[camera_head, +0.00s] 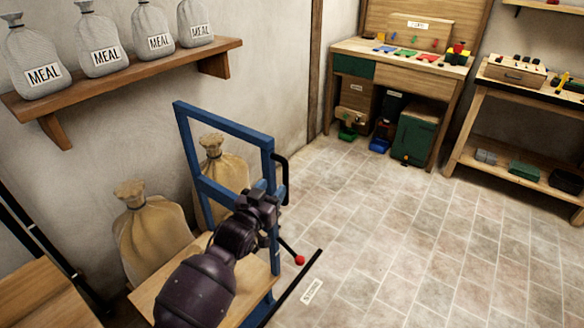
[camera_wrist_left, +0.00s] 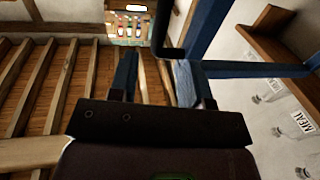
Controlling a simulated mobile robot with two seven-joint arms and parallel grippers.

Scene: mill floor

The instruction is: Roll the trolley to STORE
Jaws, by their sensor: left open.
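The trolley has an upright blue frame (camera_head: 183,145), a pale wooden deck (camera_head: 150,297), a black handle (camera_head: 284,180) on its right side and a lever with a red knob (camera_head: 299,260). My left gripper (camera_head: 264,198) is at the frame's right upright, just below the handle. It is open, and I cannot tell whether it touches the frame. In the left wrist view, its spread fingers (camera_wrist_left: 163,82) show beside the blue frame (camera_wrist_left: 212,35), with the black handle (camera_wrist_left: 166,35) ahead. A white floor label (camera_head: 312,291), apparently reading STORE, lies right of the trolley. My right gripper is out of view.
A wall shelf (camera_head: 130,80) holds several MEAL bags. A dark bar (camera_head: 292,286) lies beside the label. A workbench (camera_head: 400,68) and side bench (camera_head: 515,95) stand beyond open tiled floor (camera_head: 390,230).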

